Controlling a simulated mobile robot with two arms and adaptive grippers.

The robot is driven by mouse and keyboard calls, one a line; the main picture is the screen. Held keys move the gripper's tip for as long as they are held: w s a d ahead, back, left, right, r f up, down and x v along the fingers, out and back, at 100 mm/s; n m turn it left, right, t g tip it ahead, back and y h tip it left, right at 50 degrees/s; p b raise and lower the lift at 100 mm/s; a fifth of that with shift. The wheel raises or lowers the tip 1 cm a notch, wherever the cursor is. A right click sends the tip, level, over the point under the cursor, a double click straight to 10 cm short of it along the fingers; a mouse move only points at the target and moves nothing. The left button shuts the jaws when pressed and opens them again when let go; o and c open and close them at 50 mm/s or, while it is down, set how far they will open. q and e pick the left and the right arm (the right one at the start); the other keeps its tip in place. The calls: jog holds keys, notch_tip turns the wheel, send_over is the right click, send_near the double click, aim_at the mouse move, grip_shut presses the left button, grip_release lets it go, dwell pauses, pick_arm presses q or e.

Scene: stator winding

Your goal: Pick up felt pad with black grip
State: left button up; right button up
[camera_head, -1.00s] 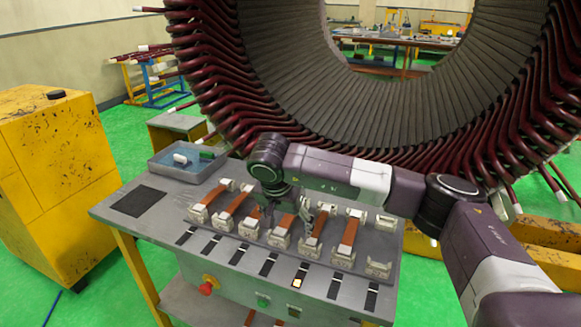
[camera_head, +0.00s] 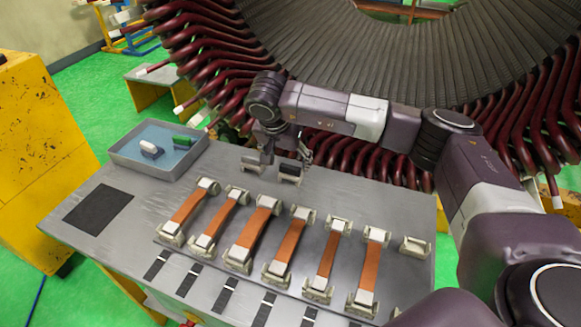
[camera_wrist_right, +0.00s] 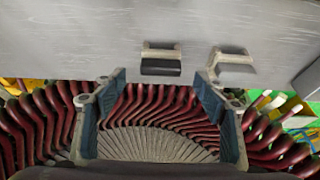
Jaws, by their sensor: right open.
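My right gripper (camera_head: 286,153) is open and empty above the back edge of the workbench. In the right wrist view its two fingers (camera_wrist_right: 160,80) are spread wide. A small black piece (camera_head: 289,168) sits in a pale holder close below the fingers. It also shows in the right wrist view (camera_wrist_right: 161,67), ahead of the gap between the fingers and apart from them. A white block with a dark part (camera_head: 151,148) lies in the tray at the left. I cannot tell which of these is the felt pad with black grip. My left gripper is not in view.
A second pale holder (camera_wrist_right: 232,58) looks empty. The grey tray (camera_head: 120,158) also holds a green block (camera_head: 183,142). Several copper-coloured strips (camera_head: 249,233) lie in clamps across the workbench (camera_head: 150,215). The large stator (camera_head: 370,80) stands just behind the bench.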

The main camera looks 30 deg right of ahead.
aim_at(290, 166)
jog(key=shift+d+f+p, duration=0.2)
jog(key=shift+f+p, duration=0.1)
jog(key=shift+f, duration=0.05)
jog(key=x, duration=0.2)
jog(key=p+x, duration=0.1)
jog(key=x, duration=0.1)
jog(key=shift+w+f+p, duration=0.2)
jog(key=shift+w+p, duration=0.1)
jog(key=shift+d+f, duration=0.1)
jog(key=c, duration=0.5)
jog(key=shift+c, duration=1.3)
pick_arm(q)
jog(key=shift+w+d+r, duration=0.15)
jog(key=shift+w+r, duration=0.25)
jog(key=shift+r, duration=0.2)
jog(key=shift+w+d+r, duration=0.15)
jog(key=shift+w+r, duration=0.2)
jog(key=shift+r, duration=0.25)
pick_arm(e)
jog(key=c, duration=0.5)
